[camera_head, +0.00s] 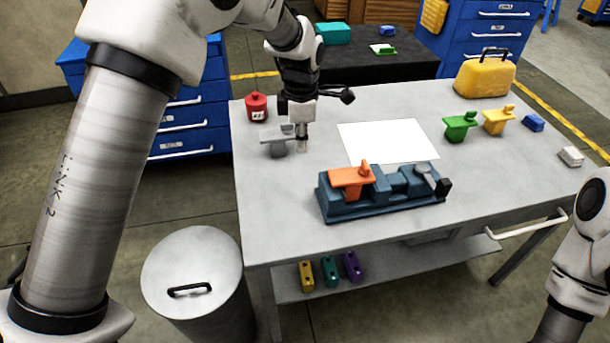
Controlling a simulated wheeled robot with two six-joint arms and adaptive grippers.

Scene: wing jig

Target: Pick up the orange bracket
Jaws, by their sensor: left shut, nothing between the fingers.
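The orange bracket (350,178) sits on the left part of the blue jig (338,207) on the grey table. My left gripper (302,148) points down over the table, behind and to the left of the orange bracket and apart from it. It is shut and empty. A grey bracket (278,144) stands right beside its fingers, on their left; I cannot tell whether they touch. My right arm shows only as a link at the right edge, and its gripper is out of view.
A white sheet (388,141) lies behind the jig. Green (459,126) and yellow (497,119) brackets, a blue block (533,123), a pale block (570,156) and a yellow toolbox (485,77) stand on the right. A red canister (257,107) stands at the back left. The front-left tabletop is clear.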

